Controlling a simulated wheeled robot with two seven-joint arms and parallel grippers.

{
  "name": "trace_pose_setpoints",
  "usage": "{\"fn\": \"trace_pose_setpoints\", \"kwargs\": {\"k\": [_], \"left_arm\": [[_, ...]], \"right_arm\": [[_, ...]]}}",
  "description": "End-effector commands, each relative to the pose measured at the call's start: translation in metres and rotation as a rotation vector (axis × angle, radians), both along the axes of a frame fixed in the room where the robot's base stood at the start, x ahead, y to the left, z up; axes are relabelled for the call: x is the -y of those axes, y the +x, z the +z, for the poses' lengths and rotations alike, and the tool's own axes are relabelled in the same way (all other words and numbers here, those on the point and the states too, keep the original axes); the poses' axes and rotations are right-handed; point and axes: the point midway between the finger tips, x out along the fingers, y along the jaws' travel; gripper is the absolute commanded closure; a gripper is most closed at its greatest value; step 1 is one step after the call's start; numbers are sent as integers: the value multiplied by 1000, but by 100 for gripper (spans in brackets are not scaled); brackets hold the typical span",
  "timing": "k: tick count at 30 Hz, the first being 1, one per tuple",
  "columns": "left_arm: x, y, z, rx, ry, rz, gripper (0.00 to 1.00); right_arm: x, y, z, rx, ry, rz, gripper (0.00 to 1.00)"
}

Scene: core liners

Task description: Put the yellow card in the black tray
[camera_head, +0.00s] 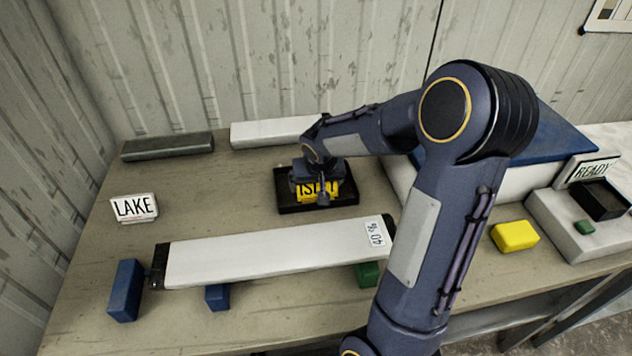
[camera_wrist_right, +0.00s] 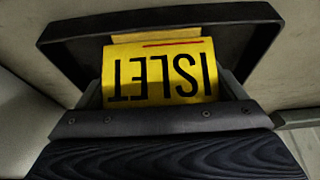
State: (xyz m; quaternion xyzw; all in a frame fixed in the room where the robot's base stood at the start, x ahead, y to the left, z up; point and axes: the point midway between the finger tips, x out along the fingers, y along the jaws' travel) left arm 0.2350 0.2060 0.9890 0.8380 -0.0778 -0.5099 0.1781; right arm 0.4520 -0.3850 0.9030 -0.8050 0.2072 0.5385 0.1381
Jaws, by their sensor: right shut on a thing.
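The yellow card (camera_head: 317,192), lettered ISLET, is at the black tray (camera_head: 288,208) near the middle of the table. In the right wrist view the card (camera_wrist_right: 160,75) stands within the outline of the tray (camera_wrist_right: 80,32), with its lettering upside down. My right gripper (camera_head: 318,180) is over the tray and shut on the card. I cannot tell whether the card touches the tray floor. My left gripper is not in view.
A long white core liner (camera_head: 265,262) lies in front of the tray, with blue (camera_head: 126,290) and green blocks near it. A LAKE card (camera_head: 134,208) stands at left. A yellow block (camera_head: 515,236) and a READY sign (camera_head: 593,170) are at right.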

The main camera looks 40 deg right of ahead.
Motion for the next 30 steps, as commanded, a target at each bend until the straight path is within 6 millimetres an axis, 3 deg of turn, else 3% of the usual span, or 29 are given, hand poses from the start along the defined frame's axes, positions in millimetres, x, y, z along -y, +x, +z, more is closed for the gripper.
{"fn": "trace_pose_setpoints", "kwargs": {"k": [12,13,15,25,30], "left_arm": [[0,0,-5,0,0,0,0],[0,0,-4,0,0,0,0],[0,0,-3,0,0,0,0],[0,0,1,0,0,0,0],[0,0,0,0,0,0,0]], "right_arm": [[0,0,-6,2,1,-1,32],[0,0,-5,2,1,-1,7],[0,0,-5,2,1,-1,0],[-1,-1,4,3,0,-1,0],[-7,-10,31,7,0,0,0]]}}
